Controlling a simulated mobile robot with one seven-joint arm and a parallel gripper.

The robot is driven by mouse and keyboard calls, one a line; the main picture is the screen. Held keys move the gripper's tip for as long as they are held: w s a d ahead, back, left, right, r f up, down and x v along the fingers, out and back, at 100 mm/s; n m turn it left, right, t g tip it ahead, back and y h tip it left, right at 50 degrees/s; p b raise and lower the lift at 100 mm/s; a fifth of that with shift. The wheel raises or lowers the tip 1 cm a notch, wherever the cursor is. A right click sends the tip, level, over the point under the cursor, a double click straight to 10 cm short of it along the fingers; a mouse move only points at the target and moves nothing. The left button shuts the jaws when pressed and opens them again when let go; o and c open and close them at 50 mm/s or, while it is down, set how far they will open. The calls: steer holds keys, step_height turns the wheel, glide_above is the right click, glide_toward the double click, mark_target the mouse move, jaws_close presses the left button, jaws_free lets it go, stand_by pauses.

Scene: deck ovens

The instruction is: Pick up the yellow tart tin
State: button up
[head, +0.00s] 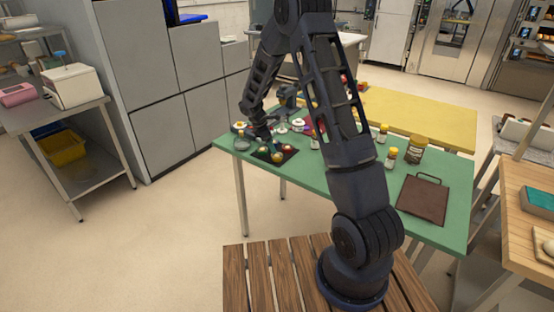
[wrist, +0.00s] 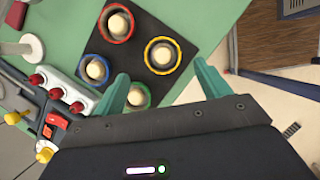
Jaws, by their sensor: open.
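The yellow tart tin (wrist: 174,67) holds a pale round ball and sits on a black square tray (wrist: 190,25) in the wrist view. Red (wrist: 128,35), blue (wrist: 88,74) and green (wrist: 146,104) tins with similar balls sit around it. My gripper (wrist: 161,70) is open above the tray, with the yellow tin showing between and just beyond the fingertips. The left finger shows between the blue and green tins. The right finger shows past the tray edge. In the head view my gripper (head: 262,137) is small and partly hidden over the tray (head: 291,152).
The tray lies near the left corner of a green table (head: 340,193). A red-and-white item (wrist: 67,93) and yellow-knobbed objects are left of the tray in the wrist view. Jars (head: 414,151) and a brown board (head: 423,199) stand to the right. My arm blocks the table's middle.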

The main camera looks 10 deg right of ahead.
mark_target(277, 157)
steer(key=shift+x, duration=3.1)
steer(key=shift+s, duration=0.15)
steer(key=c, duration=1)
